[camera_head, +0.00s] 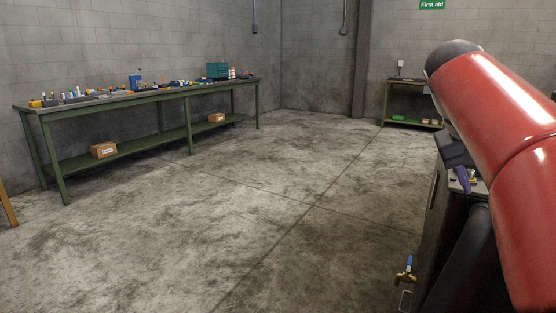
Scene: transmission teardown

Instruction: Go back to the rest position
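My red arm fills the right side of the head view, raised and reaching up from the lower right. Its dark rounded joint shows at the upper end. My gripper cannot be made out, so its state and anything in it are hidden. Just behind and below the arm stands a dark cabinet or machine (425,243) with a purple item (462,178) on top. A brass valve with a blue handle (405,273) sticks out from its lower left side.
A long green workbench (190,133) with many small items runs along the left wall. Cardboard boxes (104,149) sit on its lower shelf. A smaller green table (409,86) stands at the back right. A wooden leg (8,204) shows at the left edge. The concrete floor between is clear.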

